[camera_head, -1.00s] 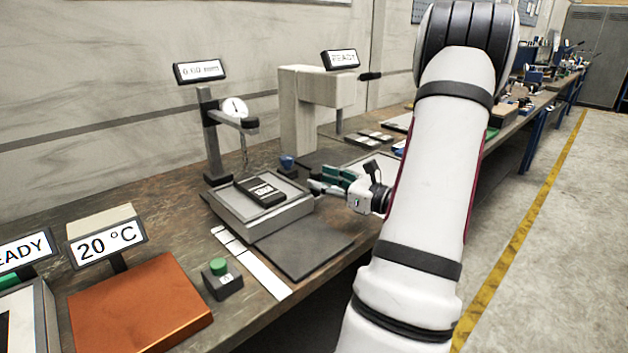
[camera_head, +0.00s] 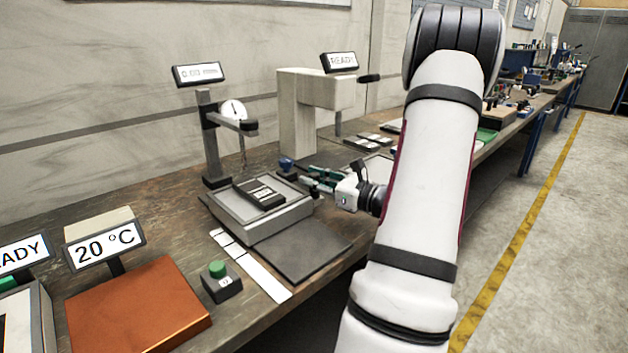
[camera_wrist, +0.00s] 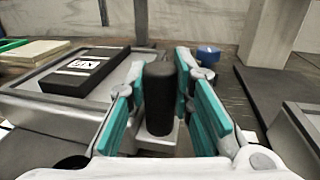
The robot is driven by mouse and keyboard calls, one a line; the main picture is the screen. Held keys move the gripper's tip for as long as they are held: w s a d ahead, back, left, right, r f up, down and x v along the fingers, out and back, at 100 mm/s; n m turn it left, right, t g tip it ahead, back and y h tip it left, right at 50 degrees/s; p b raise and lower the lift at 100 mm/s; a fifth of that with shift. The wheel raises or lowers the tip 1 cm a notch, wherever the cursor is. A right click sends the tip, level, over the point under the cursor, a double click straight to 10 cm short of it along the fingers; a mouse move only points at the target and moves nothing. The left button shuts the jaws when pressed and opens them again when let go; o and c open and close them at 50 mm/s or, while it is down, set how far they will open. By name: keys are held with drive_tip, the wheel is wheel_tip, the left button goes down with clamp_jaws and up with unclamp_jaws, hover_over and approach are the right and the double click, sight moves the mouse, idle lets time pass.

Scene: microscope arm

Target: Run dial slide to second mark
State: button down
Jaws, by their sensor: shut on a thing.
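The dial gauge (camera_head: 233,111) hangs on a dark stand above a grey slide stage (camera_head: 281,222). A black block with a white label (camera_head: 259,193) lies on the stage, and it also shows in the wrist view (camera_wrist: 86,70). My gripper (camera_head: 308,183) is at the stage's right end. In the wrist view its teal fingers (camera_wrist: 164,110) are shut on an upright dark knob (camera_wrist: 159,98) standing beside the stage. The stage's marks cannot be made out. The gauge's display (camera_head: 199,74) has small, blurred digits.
A blue-topped object (camera_head: 286,163) stands close behind my gripper, also in the wrist view (camera_wrist: 208,55). A dark mat (camera_head: 298,250) and a green button box (camera_head: 220,281) lie in front. A beige microscope-like frame (camera_head: 297,115) stands behind.

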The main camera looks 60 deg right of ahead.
drive_tip(key=w, duration=0.2)
drive_tip(key=w+d, duration=0.1)
drive_tip(key=w, duration=0.2)
drive_tip(key=shift+d, duration=0.1)
drive_tip(key=shift+s, duration=0.1)
drive_tip(key=c, duration=1.4)
unclamp_jaws()
drive_tip(key=shift+o, duration=0.2)
drive_tip(key=s, duration=1.2)
drive_tip(key=shift+a, duration=0.25)
